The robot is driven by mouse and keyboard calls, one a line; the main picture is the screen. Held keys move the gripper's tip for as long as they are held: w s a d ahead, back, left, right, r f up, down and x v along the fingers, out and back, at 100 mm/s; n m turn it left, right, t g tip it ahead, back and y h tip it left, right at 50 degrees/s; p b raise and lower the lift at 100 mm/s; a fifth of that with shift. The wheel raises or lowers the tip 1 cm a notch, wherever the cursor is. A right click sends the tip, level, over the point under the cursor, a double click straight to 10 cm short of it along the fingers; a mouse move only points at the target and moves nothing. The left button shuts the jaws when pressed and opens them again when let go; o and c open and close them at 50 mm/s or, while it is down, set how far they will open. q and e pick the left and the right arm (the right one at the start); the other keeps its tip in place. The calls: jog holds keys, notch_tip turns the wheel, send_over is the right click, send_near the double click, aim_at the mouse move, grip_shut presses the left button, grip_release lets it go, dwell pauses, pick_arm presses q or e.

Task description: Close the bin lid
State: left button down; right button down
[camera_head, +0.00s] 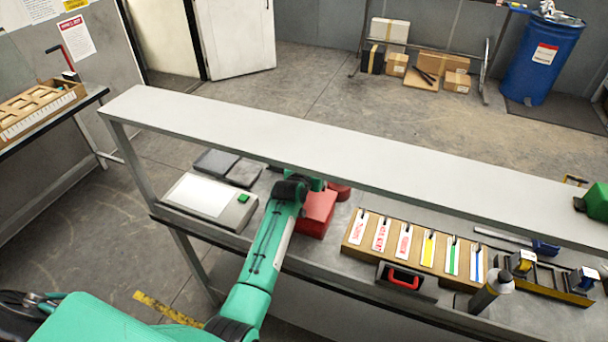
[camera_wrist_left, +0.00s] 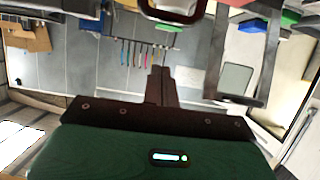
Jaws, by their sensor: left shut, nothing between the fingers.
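A red box-like thing (camera_head: 318,214), which looks like the bin, stands on the bench under the raised shelf, right of my left forearm. A smaller rounded red part (camera_head: 340,192) shows just behind it; I cannot tell whether it is the lid. My left gripper (camera_head: 316,184) is at the far side of the red box, mostly hidden by the wrist and shelf edge. In the left wrist view its fingers (camera_wrist_left: 162,86) are shut with nothing between them. A dark red rim or loop (camera_wrist_left: 172,14) shows beyond the fingertips, apart from them. My right gripper is not in view.
The long grey shelf (camera_head: 300,140) runs above the bench, close over my left wrist. A grey device (camera_head: 205,204) stands left of my arm. A cardboard box with coloured labels (camera_head: 400,258) and a spray can (camera_head: 490,290) stand to the right.

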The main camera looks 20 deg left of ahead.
pick_arm(q)
jog(key=b+v, duration=0.3)
jog(key=v, duration=0.6)
jog(key=shift+s+r, duration=0.2)
jog(key=shift+r, duration=0.05)
